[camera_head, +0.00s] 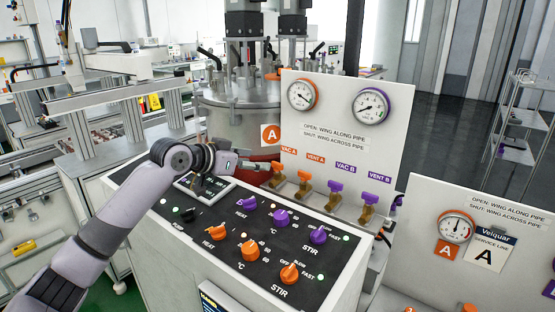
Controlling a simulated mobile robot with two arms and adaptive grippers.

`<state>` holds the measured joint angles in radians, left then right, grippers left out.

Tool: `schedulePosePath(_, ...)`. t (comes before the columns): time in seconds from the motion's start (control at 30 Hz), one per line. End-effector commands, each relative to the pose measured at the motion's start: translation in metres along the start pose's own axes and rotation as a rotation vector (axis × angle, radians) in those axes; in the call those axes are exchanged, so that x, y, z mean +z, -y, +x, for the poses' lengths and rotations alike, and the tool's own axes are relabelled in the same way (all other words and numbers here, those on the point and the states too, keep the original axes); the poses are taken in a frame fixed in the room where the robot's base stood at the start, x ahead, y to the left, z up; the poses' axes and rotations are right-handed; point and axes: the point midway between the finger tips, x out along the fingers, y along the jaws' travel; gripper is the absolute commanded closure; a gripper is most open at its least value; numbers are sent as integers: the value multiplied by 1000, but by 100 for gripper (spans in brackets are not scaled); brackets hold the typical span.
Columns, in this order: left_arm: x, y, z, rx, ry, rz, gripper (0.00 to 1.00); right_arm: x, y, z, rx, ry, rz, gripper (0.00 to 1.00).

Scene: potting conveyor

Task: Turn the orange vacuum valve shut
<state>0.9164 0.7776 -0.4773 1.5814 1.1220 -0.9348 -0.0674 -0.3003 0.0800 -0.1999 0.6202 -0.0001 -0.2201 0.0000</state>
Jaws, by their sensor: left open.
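The orange VAC A valve (277,167) is the leftmost of a row of winged valves on the front of the white gauge panel (333,145). My left gripper (268,165) comes in from the left with its fingers open, right at this valve's wing. I cannot tell whether the fingers touch the wing or lie around it. The wing's exact direction is hard to make out, partly hidden by the gripper. A label on the panel reads open with wing along pipe, shut with wing across pipe. My right gripper is not in view.
The orange VENT A valve (304,177) stands close to the right, then the purple VAC B valve (336,187) and purple VENT B valve (369,198). A black control panel (205,236) with orange and purple knobs lies in front. A steel vessel (240,110) stands behind.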

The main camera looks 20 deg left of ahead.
Motion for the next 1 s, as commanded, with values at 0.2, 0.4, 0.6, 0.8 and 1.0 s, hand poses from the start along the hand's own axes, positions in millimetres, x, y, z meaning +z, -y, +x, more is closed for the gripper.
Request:
schedulePosePath(0.2,-4,-1,47,1,-1,-2,46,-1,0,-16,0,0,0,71)
schedulePosePath(0.4,-3,0,80,-1,-1,-1,46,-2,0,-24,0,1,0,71)
schedulePosePath(0.6,-2,0,98,-1,-2,-1,46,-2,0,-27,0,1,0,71)
schedulePosePath(0.8,-1,1,104,-2,-1,1,46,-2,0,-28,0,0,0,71)
schedulePosePath(1.0,0,0,104,-2,-1,1,46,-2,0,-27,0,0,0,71)
